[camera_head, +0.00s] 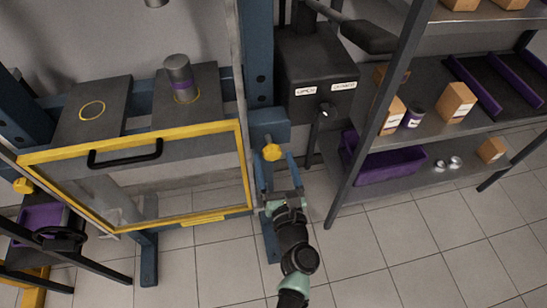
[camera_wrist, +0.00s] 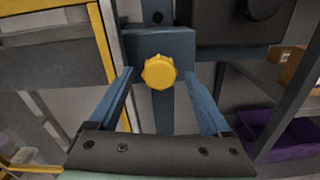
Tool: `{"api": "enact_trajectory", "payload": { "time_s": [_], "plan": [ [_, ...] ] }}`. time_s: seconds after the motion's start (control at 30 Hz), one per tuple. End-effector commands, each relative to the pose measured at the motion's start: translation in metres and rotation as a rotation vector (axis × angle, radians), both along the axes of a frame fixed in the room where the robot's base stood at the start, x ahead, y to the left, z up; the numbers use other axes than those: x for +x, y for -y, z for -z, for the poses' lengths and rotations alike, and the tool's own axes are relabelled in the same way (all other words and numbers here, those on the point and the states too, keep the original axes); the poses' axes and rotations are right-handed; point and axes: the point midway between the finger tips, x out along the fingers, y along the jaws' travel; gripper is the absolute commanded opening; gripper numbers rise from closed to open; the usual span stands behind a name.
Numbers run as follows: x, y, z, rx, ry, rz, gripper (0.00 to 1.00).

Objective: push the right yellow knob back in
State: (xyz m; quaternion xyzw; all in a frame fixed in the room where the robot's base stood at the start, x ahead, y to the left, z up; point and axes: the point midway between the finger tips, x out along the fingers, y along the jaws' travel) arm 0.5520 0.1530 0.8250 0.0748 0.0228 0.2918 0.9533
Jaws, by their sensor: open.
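The right yellow knob (camera_head: 271,152) sits on a blue bracket on the blue post, just right of the yellow-framed clear guard. It also shows in the wrist view (camera_wrist: 159,72), near the middle, facing me. My gripper (camera_head: 278,176) is just below and in front of it in the head view. In the wrist view my gripper's two blue fingers (camera_wrist: 160,88) are spread wide, one on each side of the knob, with nothing held. Whether the fingertips reach past the knob is hard to tell. A left yellow knob (camera_head: 22,186) shows at the guard's far left.
The yellow-framed guard (camera_head: 240,140) with a black handle stands close on the left. A dark box (camera_head: 318,66) with labels and a lever is behind right. A shelf rack with a purple bin (camera_head: 385,170) stands right. Tiled floor is clear at lower right.

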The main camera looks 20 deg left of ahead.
Motion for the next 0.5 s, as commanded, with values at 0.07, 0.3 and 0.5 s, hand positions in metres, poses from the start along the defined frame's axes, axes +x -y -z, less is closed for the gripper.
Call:
{"api": "enact_trajectory", "payload": {
  "time_s": [0.07,0.3,0.5],
  "plan": [
    [0.0062,-0.0043,0.0001,0.000,0.000,0.000,0.82],
    [0.0107,-0.0079,0.0000,-0.001,-0.001,0.000,0.82],
    [0.0106,-0.0076,-0.0001,0.000,-0.001,0.000,0.73]
  ]
}}
